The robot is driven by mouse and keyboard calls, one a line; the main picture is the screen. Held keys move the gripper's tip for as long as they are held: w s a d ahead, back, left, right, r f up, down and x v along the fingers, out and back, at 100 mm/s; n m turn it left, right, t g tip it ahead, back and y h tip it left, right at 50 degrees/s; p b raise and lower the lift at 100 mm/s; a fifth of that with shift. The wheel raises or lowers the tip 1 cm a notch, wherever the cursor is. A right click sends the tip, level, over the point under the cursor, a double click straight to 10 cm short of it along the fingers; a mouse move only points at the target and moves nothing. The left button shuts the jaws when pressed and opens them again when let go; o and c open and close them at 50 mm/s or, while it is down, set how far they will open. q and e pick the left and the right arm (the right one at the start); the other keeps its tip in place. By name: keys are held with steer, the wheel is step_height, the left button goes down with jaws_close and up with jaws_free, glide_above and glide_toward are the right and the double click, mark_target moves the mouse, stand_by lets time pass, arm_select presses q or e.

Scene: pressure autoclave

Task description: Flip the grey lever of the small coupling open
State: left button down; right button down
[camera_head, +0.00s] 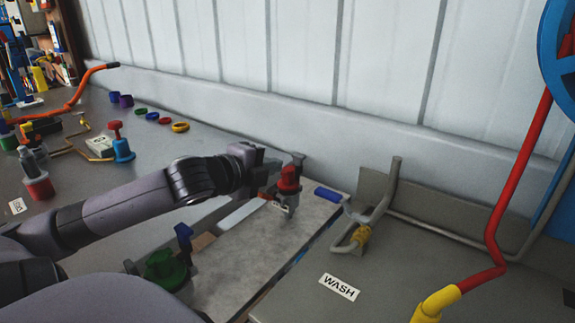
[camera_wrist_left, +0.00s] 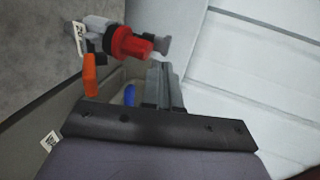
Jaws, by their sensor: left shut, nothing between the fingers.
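A small coupling with a red body (camera_head: 289,179) and grey parts stands upright near the far end of a grey plate. A grey piece (camera_head: 297,159), which looks like its lever, shows at its top; I cannot tell its exact position. My left gripper (camera_head: 270,172) is right beside the coupling, on its left, and partly hides it. In the left wrist view the coupling's red body (camera_wrist_left: 132,44) lies ahead of my left gripper (camera_wrist_left: 160,68), whose fingers are shut and empty. A grey end (camera_wrist_left: 166,46) of the coupling shows close to the fingertips; contact cannot be told. My right gripper is out of view.
A green valve part (camera_head: 165,268) with a blue handle (camera_head: 184,238) stands at the plate's near end. Bent pipe (camera_head: 375,215) and a WASH label (camera_head: 339,288) are to the right. A pale wall (camera_head: 330,60) rises behind.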

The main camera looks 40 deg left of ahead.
mark_target(297, 160)
arm_select(q)
steer(key=shift+x, duration=3.05)
